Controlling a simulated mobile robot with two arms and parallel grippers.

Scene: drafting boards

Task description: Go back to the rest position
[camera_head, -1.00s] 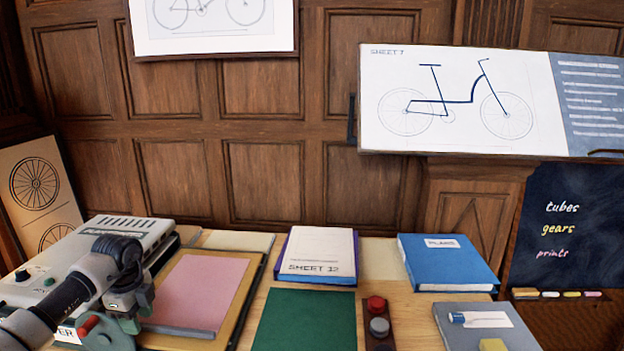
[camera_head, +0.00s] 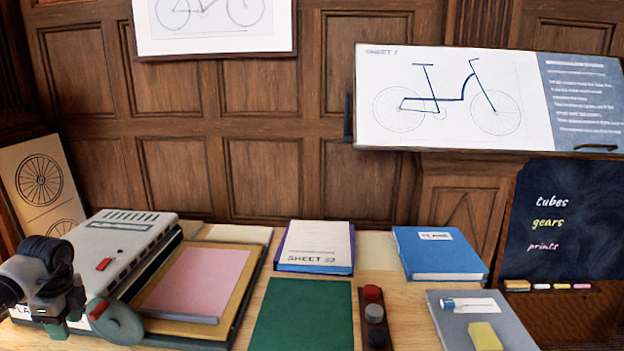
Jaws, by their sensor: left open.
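My left gripper (camera_head: 64,316) comes in at the lower left, in front of the grey pressing machine (camera_head: 120,245). It is open, with nothing seen between its fingers. It hides part of the machine's near left side and its label. My right gripper is not in view.
A pink sheet (camera_head: 197,284) lies on a tan board right of the machine. A green mat (camera_head: 303,318), a button strip (camera_head: 375,318), a blue binder (camera_head: 438,254), the Sheet 32 pad (camera_head: 316,246) and a grey folder (camera_head: 470,330) cover the desk.

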